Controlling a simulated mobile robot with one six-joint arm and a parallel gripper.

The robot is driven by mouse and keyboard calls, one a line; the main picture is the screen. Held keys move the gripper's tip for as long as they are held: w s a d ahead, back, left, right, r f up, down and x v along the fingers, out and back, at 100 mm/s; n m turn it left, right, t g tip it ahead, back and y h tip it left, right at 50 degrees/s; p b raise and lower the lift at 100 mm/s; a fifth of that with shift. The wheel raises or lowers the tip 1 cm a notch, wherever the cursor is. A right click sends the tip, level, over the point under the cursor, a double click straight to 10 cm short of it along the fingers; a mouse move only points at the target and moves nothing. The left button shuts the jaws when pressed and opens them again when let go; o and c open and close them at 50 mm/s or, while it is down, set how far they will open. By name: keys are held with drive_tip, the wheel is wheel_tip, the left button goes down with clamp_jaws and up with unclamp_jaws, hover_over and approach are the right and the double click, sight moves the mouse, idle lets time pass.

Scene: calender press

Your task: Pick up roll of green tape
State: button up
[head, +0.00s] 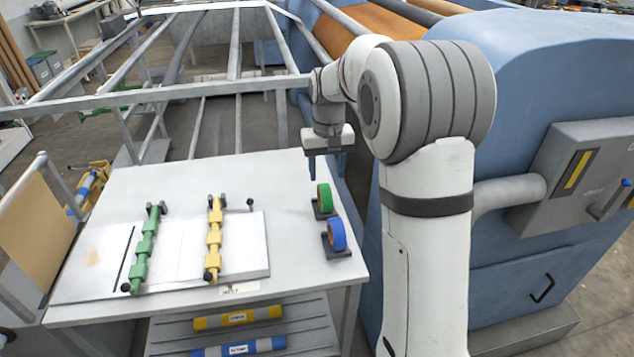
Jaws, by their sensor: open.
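The roll of green tape (324,198) stands upright in a small dark holder near the right edge of the white table (130,190). A roll of blue tape (336,234) stands in a like holder just in front of it. My gripper (327,150) hangs at the table's far right corner, above and behind the green tape, apart from it and empty. It points down and is open, though its fingers are small and partly dark in this view.
A plate on the table carries a green clamp bar (143,250) and a yellow clamp bar (213,240). A shelf below holds a yellow roll (238,317) and a blue roll (238,347). The blue press (540,90) stands close on the right. Bare tabletop lies left of the tapes.

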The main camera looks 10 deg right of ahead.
sight(325, 186)
drive_tip(key=shift+w+f, duration=0.25)
drive_tip(key=shift+w, duration=0.85)
drive_tip(key=shift+w+f, duration=0.1)
drive_tip(key=shift+f, duration=0.25)
drive_tip(key=shift+w+d+f+p, duration=0.15)
drive_tip(key=shift+f+p, duration=0.45)
drive_tip(key=shift+f, duration=1.2)
drive_tip(key=shift+w+f+p, duration=0.15)
drive_tip(key=shift+f+p, duration=0.45)
drive_tip(key=shift+f, duration=1.15)
drive_tip(key=c, duration=1.1)
